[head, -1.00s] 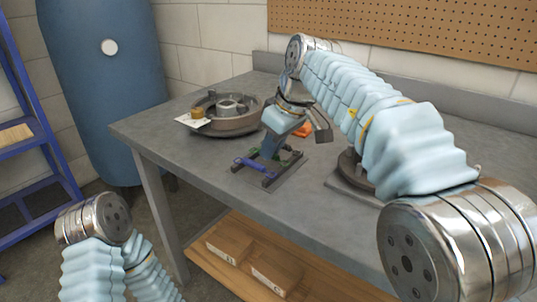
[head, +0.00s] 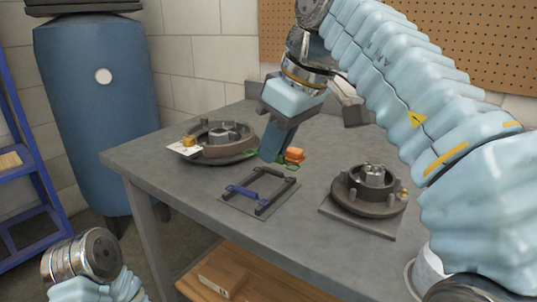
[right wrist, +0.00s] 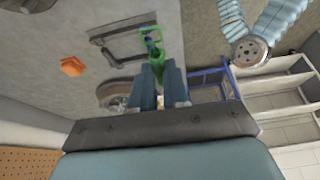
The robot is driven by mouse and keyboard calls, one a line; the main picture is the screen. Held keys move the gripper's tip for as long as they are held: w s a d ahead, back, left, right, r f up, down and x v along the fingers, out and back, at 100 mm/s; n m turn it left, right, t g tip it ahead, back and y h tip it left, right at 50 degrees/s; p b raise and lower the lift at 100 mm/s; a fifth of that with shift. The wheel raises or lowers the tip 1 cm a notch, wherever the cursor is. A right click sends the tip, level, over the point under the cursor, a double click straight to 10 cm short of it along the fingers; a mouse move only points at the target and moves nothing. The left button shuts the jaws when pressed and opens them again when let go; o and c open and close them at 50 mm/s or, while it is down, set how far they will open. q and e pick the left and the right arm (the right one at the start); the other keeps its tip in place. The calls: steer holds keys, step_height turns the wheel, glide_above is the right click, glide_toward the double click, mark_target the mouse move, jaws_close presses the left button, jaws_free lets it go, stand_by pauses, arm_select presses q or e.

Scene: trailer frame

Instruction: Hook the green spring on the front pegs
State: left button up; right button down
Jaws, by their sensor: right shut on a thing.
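A dark trailer frame (head: 284,196) lies flat on the grey table, with a blue spring (head: 243,192) across its left side. The frame also shows in the right wrist view (right wrist: 128,58). My right gripper (head: 270,155) points down above the table just behind the frame. It is shut on the green spring (right wrist: 170,76), which shows between the fingers in the right wrist view. In the head view part of the green spring (head: 292,166) shows beside the fingertips; the rest is hidden. My left gripper is not in view.
An orange part (head: 295,155) lies behind the frame. A round housing (head: 218,150) with a white card stands at the left, another round fixture (head: 370,185) at the right. Bare table lies between the frame and the right fixture. A blue tank stands left of the table.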

steer(key=shift+s+d+r+p, duration=0.1)
steer(key=shift+s+r+p, duration=0.2)
steer(key=shift+s+r, duration=0.35)
steer(key=shift+s+d+r+p, duration=0.1)
steer(key=shift+s+r+p, duration=0.25)
steer(key=shift+r, duration=0.55)
steer(key=shift+s+d+r+p, duration=0.1)
steer(key=shift+s+r+p, duration=0.15)
steer(key=shift+s+r, duration=0.45)
steer(key=shift+w+a, duration=0.1)
steer(key=shift+w, duration=0.05)
